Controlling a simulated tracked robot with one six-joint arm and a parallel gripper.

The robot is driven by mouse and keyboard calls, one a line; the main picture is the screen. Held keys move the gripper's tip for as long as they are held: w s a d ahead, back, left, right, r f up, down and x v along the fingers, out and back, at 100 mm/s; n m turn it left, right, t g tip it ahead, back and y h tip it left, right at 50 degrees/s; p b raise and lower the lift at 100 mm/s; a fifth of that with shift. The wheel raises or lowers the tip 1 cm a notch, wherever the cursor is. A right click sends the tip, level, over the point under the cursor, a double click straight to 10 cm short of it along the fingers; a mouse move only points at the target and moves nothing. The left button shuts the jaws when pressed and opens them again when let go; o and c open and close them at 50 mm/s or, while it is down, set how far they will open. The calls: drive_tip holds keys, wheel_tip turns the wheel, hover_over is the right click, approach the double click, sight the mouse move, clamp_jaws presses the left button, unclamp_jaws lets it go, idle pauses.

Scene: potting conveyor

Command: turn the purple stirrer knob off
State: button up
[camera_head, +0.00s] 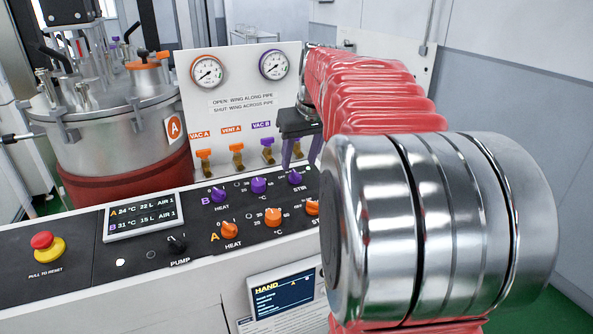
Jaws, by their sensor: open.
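The purple stirrer knob (295,177) sits at the right end of the purple B row on the black control panel, above the label STIR. Its pointer direction is too small to tell. My arm hides the panel to the right.
Other purple knobs (259,185) and orange knobs (273,216) stand close by. Behind are small valves (236,153) and a white gauge board (240,85). A red stop button (44,243) and a steel vessel (115,145) are at left.

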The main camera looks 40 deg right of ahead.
sight(296, 173)
drive_tip(key=shift+x, duration=2.7)
drive_tip(key=c, duration=1.1)
